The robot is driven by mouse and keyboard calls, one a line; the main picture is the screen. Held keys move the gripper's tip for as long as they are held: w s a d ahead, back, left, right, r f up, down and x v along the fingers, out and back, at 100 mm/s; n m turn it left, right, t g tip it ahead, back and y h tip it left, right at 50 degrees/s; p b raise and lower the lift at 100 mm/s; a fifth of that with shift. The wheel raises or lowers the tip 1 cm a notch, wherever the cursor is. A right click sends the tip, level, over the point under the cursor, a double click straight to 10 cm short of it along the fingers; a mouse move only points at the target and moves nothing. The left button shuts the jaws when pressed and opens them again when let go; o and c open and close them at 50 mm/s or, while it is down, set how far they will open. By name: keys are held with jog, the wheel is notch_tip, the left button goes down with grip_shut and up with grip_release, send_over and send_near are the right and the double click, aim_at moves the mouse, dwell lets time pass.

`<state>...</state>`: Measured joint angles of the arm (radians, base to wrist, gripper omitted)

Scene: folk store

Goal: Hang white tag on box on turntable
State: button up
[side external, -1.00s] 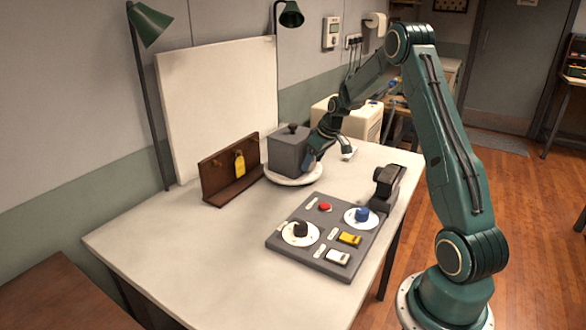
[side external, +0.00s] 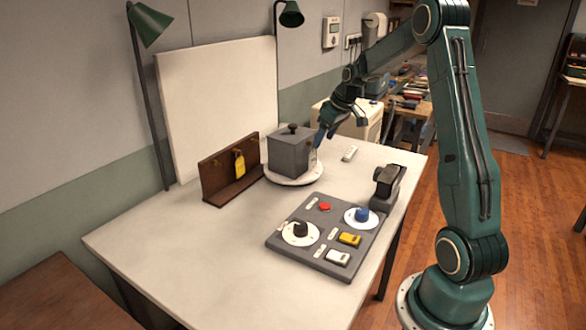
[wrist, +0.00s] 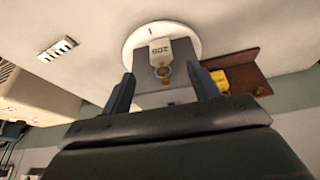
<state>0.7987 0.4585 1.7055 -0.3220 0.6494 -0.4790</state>
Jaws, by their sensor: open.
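The white tag (wrist: 160,48), marked 205, shows in the wrist view against the near side of the grey box, with its ring (wrist: 164,73) at the box end. It appears to hang there; the hook itself is not clear. My gripper (side external: 321,138) is open beside the box's upper right. In the wrist view my two fingertips (wrist: 160,82) stand apart, with the tag and ring beyond them, ungripped.
A brown wooden rack (side external: 221,175) with a yellow tag (side external: 239,163) stands left of the turntable. A control panel (side external: 325,238) with knobs and buttons lies in front. A small white slotted block (side external: 349,153) lies on the table to the right. The table's front left is clear.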

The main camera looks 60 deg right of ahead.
jog(key=shift+v, duration=2)
jog(key=s+a+r, duration=0.3)
jog(key=a+r, duration=0.1)
jog(key=a, duration=0.6)
jog(key=s+a+r, duration=0.3)
jog(key=a+r, duration=0.1)
jog(key=a, duration=0.6)
jog(key=s+a+f+n+t, duration=0.1)
jog(key=s+a, duration=1.1)
jog(key=s, duration=0.4)
jog(key=shift+f, duration=0.25)
